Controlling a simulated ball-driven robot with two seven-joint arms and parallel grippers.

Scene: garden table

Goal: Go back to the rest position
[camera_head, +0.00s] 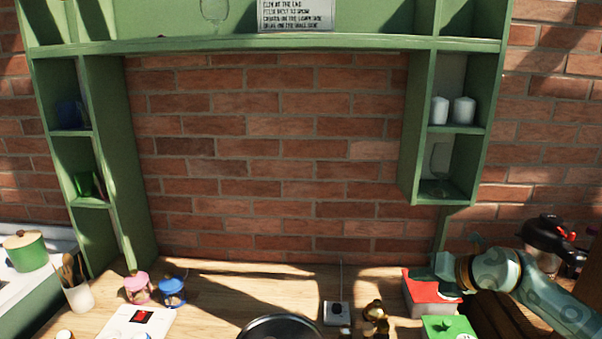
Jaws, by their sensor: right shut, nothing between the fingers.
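My right arm comes in from the right edge. My right gripper (445,272) is shut and empty, over or beside a red-topped box (421,283) on the wooden table (230,285). I cannot tell whether it touches the box. My left gripper is not in view.
A green box (447,328) stands in front of the red-topped box. Pink (138,288) and blue (173,292) jars, a utensil cup (78,292) and a dark round pan (281,328) are on the table. A green shelf (115,150) frames the brick wall. The table's middle back is clear.

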